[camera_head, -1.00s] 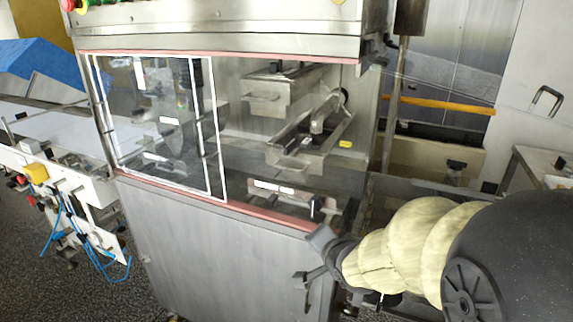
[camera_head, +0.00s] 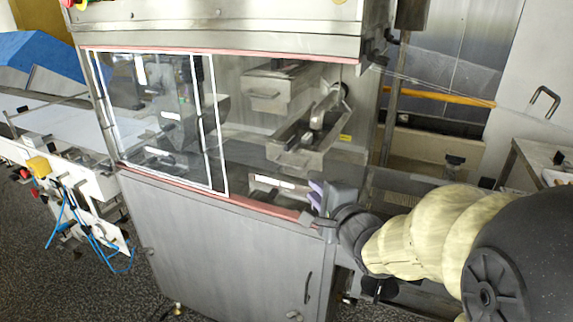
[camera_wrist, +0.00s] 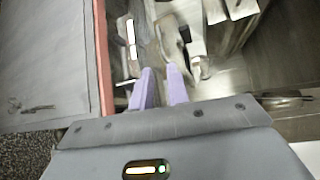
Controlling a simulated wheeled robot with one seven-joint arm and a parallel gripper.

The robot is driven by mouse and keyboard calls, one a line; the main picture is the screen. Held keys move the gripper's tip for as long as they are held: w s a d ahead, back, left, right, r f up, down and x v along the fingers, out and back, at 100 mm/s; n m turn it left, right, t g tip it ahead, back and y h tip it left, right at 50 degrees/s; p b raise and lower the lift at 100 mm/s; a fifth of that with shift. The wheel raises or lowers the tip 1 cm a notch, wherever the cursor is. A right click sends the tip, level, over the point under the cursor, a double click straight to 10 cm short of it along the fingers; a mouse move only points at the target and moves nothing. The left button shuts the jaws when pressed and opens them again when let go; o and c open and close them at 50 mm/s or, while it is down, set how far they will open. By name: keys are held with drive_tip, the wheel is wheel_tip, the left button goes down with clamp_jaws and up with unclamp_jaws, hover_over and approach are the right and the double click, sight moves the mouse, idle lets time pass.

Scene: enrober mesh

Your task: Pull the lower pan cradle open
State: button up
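Two steel pan cradles sit one above the other inside the machine. The upper cradle (camera_head: 268,86) has a bar handle on its front. The lower cradle (camera_head: 300,157) is a trough with a handle at its front end, below and right of the upper one. My gripper (camera_head: 316,190) is at the lower right corner of the machine opening, below and apart from the lower cradle. In the wrist view its two purple fingers (camera_wrist: 161,76) stand apart with nothing between them. Steel parts lie beyond the fingertips there, but I cannot tell which is the cradle.
A white-framed clear panel (camera_head: 160,120) covers the left part of the opening; a red-edged sill (camera_head: 260,208) runs below it. A steel part with a white strip (camera_head: 272,184) lies low inside. A conveyor (camera_head: 60,135) stands left, a steel table (camera_head: 545,155) right.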

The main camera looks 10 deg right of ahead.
drive_tip(key=w+p, duration=0.2)
drive_tip(key=p, duration=0.6)
approach(287, 165)
drive_tip(key=p+x, duration=0.1)
drive_tip(key=x, duration=0.9)
drive_tip(key=shift+w+f, duration=0.15)
drive_tip(key=shift+w, duration=0.05)
drive_tip(key=shift+c, duration=0.5)
clamp_jaws()
